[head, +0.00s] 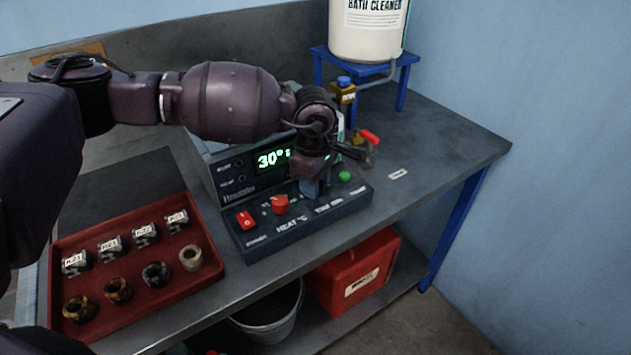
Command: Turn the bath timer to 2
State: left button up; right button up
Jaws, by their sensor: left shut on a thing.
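The bath unit (222,178) stands on the bench with a green display reading 30° and part of a further figure hidden by my arm. Its sloped front panel (258,235) carries a red power switch (245,219), a red heat knob (281,204) and a green button (344,176). My left gripper (312,188) points down over the timer place, between the heat knob and the green button. It is shut on the timer knob, which it mostly hides; the knob's pointer and setting cannot be read. My right gripper is out of view.
A red tray (200,265) with several labelled fittings and rings sits at left. A blue stand (362,68) holds a white bath cleaner container (366,30) behind. A red-handled tap (368,137) is near the gripper. A red box (352,285) and grey bucket (268,325) are below.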

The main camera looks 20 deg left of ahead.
pick_arm(q)
jog(key=shift+r, duration=0.1)
dwell(0.3)
jog(key=o, duration=0.9)
jog(key=r, duration=1)
jog(key=shift+s+r+p, duration=0.2)
jog(key=shift+r+p, duration=0.1)
jog(key=shift+r, duration=0.05)
